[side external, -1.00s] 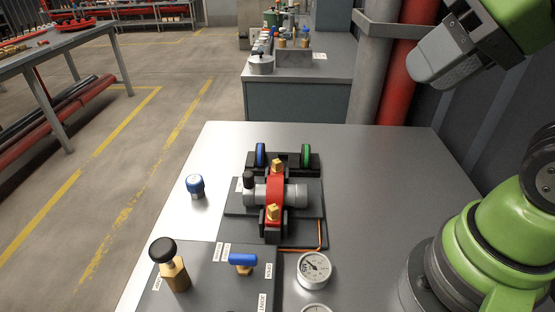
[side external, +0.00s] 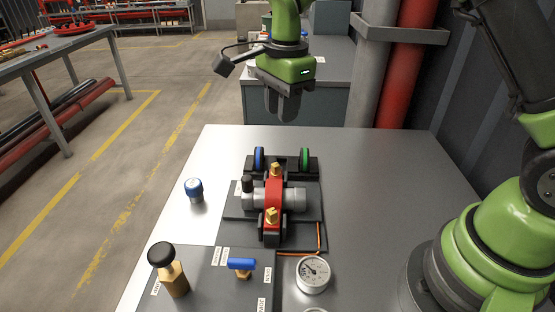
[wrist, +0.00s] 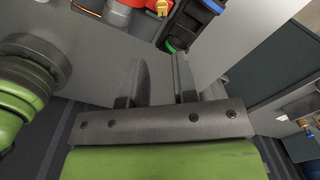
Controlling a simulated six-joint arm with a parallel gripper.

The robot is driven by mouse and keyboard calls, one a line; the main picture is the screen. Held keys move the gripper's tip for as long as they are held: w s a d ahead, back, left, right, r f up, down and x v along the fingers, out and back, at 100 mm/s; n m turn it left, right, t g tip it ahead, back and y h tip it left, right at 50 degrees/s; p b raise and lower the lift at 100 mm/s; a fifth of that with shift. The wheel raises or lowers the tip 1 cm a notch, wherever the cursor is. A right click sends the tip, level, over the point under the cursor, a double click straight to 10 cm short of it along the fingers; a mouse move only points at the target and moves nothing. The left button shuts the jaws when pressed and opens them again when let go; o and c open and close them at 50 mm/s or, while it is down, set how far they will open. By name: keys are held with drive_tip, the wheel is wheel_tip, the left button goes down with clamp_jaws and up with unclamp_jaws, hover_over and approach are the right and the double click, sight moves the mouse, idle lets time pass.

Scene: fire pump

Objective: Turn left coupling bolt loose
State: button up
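A red coupling (side external: 274,191) clamps around a grey horizontal pipe (side external: 293,198) on a dark base plate. It carries two brass bolts, a far one (side external: 275,169) and a near one (side external: 271,216). I cannot tell which is the left one. A brass bolt (wrist: 161,7) also shows at the top edge of the wrist view. My gripper (side external: 283,118) hangs above the back edge of the table, behind and higher than the coupling, fingers pointing down. The wrist view shows a gap between my two fingers (wrist: 160,75), with nothing held.
Blue (side external: 259,159) and green (side external: 305,159) rings stand in a black holder behind the coupling. A blue knob (side external: 194,188), a brass valve with a black cap (side external: 168,268), a blue lever (side external: 242,264) and a gauge (side external: 313,273) stand nearby.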

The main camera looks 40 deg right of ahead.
sight(278, 164)
drive_tip(key=shift+m+g, duration=0.3)
drive_tip(key=shift+m, duration=0.3)
drive_tip(key=f, duration=0.8)
drive_tip(key=w+f, duration=0.1)
drive_tip(key=f, duration=0.3)
drive_tip(key=shift+a+f, duration=0.1)
drive_tip(key=shift+f, duration=0.25)
clamp_jaws()
